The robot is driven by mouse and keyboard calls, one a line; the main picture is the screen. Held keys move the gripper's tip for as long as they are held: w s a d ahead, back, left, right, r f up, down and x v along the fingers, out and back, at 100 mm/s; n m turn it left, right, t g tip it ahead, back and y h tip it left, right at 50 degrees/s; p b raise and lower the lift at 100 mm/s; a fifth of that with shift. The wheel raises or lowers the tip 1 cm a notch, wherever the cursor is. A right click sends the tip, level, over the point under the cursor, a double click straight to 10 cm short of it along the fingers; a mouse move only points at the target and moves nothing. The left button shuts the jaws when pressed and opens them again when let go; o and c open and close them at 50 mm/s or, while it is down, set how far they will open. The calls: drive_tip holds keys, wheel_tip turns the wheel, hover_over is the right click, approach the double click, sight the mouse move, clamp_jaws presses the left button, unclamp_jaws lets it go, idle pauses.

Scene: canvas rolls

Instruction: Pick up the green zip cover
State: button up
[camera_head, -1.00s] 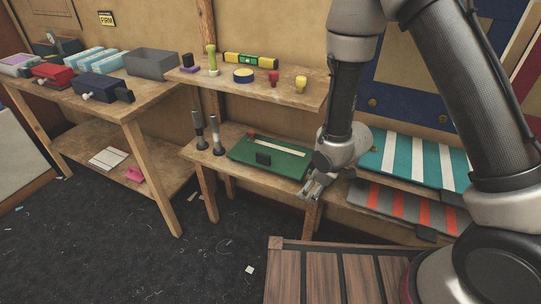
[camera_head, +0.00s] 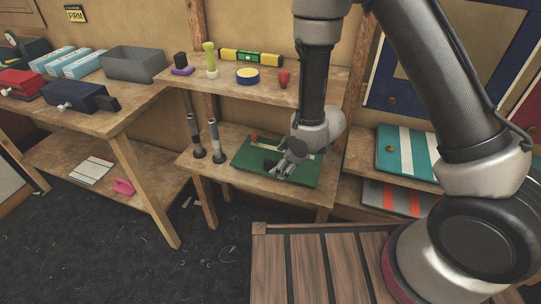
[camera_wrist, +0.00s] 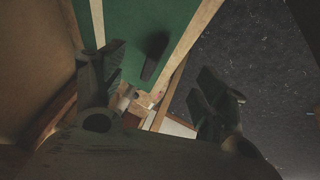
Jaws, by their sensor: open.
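A green flat board or mat (camera_head: 302,177) lies on the lower shelf, with a pale strip across it; I cannot tell for sure whether it is the zip cover. It also shows in the wrist view (camera_wrist: 125,25), with a dark block (camera_wrist: 154,55) on it. My gripper (camera_head: 283,169) is open, above the front middle of the green piece and close to the dark block, which it partly hides. In the wrist view the fingers (camera_wrist: 160,92) are spread apart with nothing gripped between them.
Two grey upright tools (camera_head: 215,140) stand left of the green piece, a small red item (camera_head: 254,138) behind it. The upper shelf (camera_head: 205,93) overhangs with several small items. Striped teal canvas (camera_head: 389,150) lies right. A wooden slatted top (camera_head: 310,270) is in front.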

sight(276, 164)
drive_tip(key=x, duration=0.7)
drive_tip(key=shift+w+a, duration=0.2)
drive_tip(key=shift+w, duration=0.2)
drive_tip(key=c, duration=1.3)
